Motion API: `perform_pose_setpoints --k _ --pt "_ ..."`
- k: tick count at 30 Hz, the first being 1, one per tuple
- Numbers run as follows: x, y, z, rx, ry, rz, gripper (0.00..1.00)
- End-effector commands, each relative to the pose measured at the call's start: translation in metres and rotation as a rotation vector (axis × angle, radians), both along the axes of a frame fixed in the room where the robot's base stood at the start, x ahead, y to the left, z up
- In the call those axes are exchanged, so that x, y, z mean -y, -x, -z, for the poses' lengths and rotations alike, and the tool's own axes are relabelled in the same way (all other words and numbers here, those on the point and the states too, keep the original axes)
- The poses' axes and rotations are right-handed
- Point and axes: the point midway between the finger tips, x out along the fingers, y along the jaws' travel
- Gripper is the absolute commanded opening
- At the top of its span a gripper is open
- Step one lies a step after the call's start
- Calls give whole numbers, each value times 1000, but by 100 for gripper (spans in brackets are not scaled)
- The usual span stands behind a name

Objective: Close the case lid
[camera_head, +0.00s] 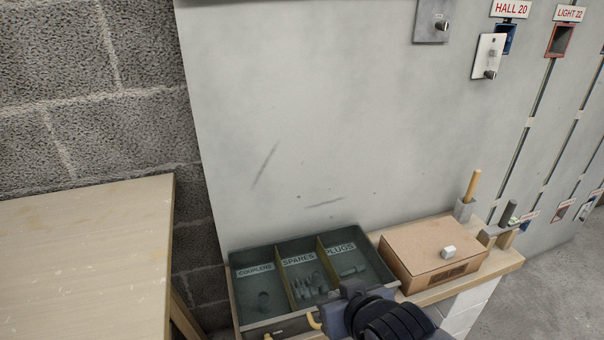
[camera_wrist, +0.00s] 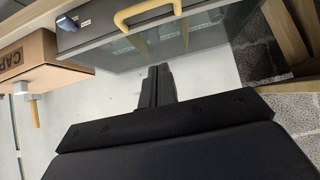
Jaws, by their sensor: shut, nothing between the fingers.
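The case (camera_head: 235,290) is a dark tray-like box on the bench with compartments labelled COUPLERS, SPARES and PLUGS. My gripper (camera_wrist: 155,72) is shut and empty near the case. In the head view my dark wrist covers the case's front right corner.
A brown cardboard box (camera_head: 425,250) with a white knob stands right of the case. A wooden-handled tool (camera_head: 472,186) and a holder (camera_head: 497,235) stand further right. A grey wall panel (camera_head: 300,110) rises behind. A wooden table (camera_head: 85,250) is at left.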

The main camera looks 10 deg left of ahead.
Motion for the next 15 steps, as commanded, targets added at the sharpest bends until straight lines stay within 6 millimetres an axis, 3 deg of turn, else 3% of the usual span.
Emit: perform_pose_setpoints --k 1,3,15 --pt "2 3 18 1 -1 0 0" --pt "4 6 31 0 0 0 0" --pt "9 14 77 0 1 -1 0"
